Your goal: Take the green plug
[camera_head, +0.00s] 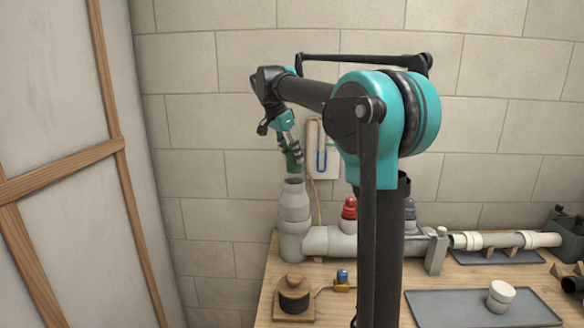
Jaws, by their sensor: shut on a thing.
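My gripper (289,147) is in the air above the open upright end of the grey pipe (294,212). It is shut on the green plug (293,162), which hangs below the fingers, just over the pipe's mouth and apart from it as far as I can tell. The plug is small in this view and partly hidden by the fingers.
A red plug (349,209) and a dark grey plug (410,209) stand on the pipe's horizontal run. A wall stands behind.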

